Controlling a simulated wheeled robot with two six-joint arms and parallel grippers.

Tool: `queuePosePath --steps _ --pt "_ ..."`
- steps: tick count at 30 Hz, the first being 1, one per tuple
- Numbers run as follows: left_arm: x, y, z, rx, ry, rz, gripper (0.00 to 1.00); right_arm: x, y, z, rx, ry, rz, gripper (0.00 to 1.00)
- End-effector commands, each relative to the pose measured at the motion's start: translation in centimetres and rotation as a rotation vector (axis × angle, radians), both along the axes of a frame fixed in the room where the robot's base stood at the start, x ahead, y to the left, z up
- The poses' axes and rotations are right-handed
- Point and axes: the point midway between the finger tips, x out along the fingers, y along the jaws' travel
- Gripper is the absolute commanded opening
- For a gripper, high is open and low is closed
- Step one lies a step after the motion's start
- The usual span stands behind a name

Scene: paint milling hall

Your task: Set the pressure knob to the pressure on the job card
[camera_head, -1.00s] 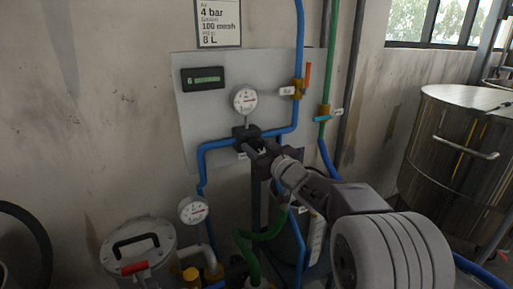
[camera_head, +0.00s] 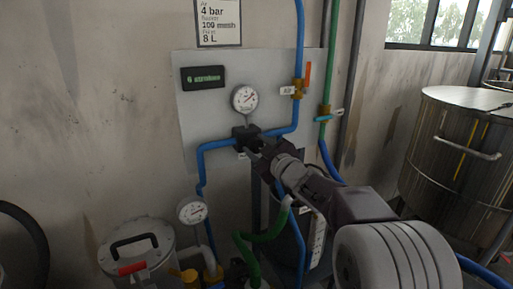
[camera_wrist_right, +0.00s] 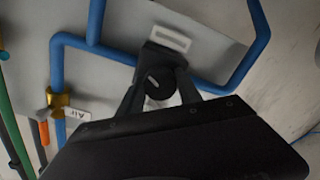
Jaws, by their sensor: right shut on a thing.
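The job card (camera_head: 219,22) on the wall reads "4 bar" in its top line, with "8 L" at the bottom. Below it, a dark regulator (camera_head: 245,132) sits in the blue air line under a round white gauge (camera_head: 245,98); the scale is too small to read. My right gripper (camera_head: 259,150) is at the underside of the regulator. In the right wrist view, its two fingers (camera_wrist_right: 157,98) are shut on either side of the black pressure knob (camera_wrist_right: 153,79), which carries a light mark. In the head view the gripper hides the knob. My left gripper is out of view.
A green-lit display (camera_head: 203,78) hangs on the grey panel (camera_head: 195,125). An orange-handled air valve (camera_head: 297,90) is to the right. A lower gauge (camera_head: 193,211), a lidded pot (camera_head: 137,250) and a green hose (camera_head: 262,236) stand below. A large steel drum (camera_head: 455,150) is at right.

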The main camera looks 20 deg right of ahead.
Motion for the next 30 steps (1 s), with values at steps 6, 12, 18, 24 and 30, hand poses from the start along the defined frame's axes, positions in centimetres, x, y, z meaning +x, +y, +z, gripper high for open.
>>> queuePosePath --steps 6,12,18,24,30 --pt "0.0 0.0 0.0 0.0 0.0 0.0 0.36 0.0 0.0 -0.1 -0.002 0.001 0.0 0.01" --pt "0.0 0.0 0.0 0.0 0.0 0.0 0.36 0.0 0.0 -0.1 -0.001 0.001 0.0 0.63" --pt "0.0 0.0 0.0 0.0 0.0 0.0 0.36 0.0 0.0 0.0 0.0 0.001 -0.001 0.63" --pt "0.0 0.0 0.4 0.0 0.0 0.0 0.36 -1.3 -0.2 0.2 0.0 0.0 -0.002 0.63" --pt "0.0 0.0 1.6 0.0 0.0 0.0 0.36 -5.8 -0.8 0.4 0.0 0.0 -0.005 0.63"
